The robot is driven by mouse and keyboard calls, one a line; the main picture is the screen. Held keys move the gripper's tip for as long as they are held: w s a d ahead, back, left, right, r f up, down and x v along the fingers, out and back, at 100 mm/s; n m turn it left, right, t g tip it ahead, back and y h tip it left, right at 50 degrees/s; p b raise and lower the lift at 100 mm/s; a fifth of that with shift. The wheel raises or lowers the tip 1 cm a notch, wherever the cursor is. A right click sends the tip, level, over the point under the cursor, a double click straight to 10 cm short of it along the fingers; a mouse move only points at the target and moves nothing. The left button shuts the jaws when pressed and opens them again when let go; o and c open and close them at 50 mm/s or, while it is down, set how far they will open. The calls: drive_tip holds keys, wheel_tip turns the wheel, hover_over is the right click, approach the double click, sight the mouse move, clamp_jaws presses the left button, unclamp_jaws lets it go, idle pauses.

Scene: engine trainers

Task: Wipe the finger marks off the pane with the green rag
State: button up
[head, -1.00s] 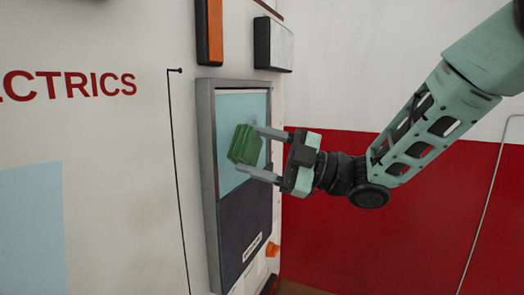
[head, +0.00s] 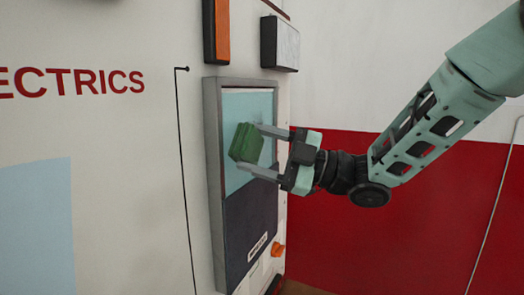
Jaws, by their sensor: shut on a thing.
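The pane (head: 236,106) is the light blue upper part of a grey-framed panel on the white wall, seen at a slant. The green rag (head: 246,144) is a folded pad in front of the pane's lower middle. My gripper (head: 263,152) is shut on the green rag, one finger above and one below, reaching in from the right. The rag is at or very near the pane; I cannot tell if it touches. I cannot make out clear finger marks at this size, and the rag and fingers hide part of the pane.
Below the pane is a dark panel (head: 248,215) with a small white label. An orange knob (head: 278,249) sticks out at lower right. A black-and-white box (head: 280,44) and an orange strip (head: 221,32) jut out above. A black cable (head: 183,160) runs down at left.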

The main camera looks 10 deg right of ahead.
drive_tip(key=shift+w+a, duration=0.2)
drive_tip(key=shift+a, duration=0.15)
drive_tip(key=w+d+b, duration=0.2)
drive_tip(key=w+d, duration=0.4)
drive_tip(key=w, duration=0.4)
drive_tip(key=shift+d, duration=0.35)
idle(0.8)
drive_tip(key=shift+b, duration=0.35)
drive_tip(key=shift+s+a+b, duration=0.75)
drive_tip(key=shift+s, duration=0.4)
drive_tip(key=shift+s+a+b, duration=0.75)
drive_tip(key=shift+s, duration=0.35)
drive_tip(key=shift+s+a+b, duration=0.75)
drive_tip(key=shift+s, duration=0.4)
